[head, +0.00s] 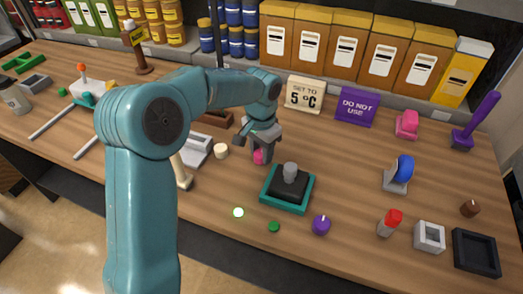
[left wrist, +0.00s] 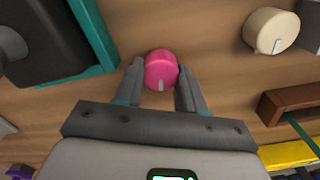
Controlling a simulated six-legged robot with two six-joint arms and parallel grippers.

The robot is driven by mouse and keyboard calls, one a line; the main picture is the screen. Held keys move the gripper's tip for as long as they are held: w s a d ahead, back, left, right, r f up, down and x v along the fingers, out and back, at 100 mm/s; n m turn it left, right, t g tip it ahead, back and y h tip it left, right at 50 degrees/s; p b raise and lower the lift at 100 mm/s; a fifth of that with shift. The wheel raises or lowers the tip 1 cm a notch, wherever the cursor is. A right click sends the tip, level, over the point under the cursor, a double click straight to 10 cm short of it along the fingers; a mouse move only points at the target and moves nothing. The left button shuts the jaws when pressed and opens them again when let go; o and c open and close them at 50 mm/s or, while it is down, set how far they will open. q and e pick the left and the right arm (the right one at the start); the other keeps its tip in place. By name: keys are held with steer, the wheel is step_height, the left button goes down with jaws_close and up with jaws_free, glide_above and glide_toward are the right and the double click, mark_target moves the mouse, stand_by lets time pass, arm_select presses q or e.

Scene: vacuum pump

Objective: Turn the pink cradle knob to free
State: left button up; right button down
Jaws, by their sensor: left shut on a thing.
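The pink cradle knob (head: 258,157) sits on the wooden bench, mostly covered by my left gripper (head: 262,150) in the head view. In the left wrist view the pink knob (left wrist: 161,66) shows between the two grey fingers of my left gripper (left wrist: 160,75), with one finger at each side. The gripper is shut on the knob. A pale pointer mark on the knob faces the palm, toward the bottom of the wrist view. No lettering around the knob is readable. My right gripper is in neither view.
A black block on a teal base (head: 288,206) stands close to the right of the knob. A cream knob (head: 221,151) is to its left, also in the wrist view (left wrist: 270,30). Signs reading "SET TO 5°C" (head: 305,94) and "DO NOT USE" (head: 356,106) stand behind.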

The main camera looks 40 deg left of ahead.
mark_target(261, 152)
arm_select(q)
steer(key=shift+w+a+r+n, duration=0.1)
steer(key=shift+r+n, duration=0.05)
steer(key=shift+n, duration=0.85)
steer(key=o, duration=1.1)
steer(key=shift+c, duration=0.2)
step_height(261, 152, up, 16)
steer(key=p, duration=0.1)
steer(key=shift+r+p, duration=0.15)
steer(key=shift+p, duration=0.15)
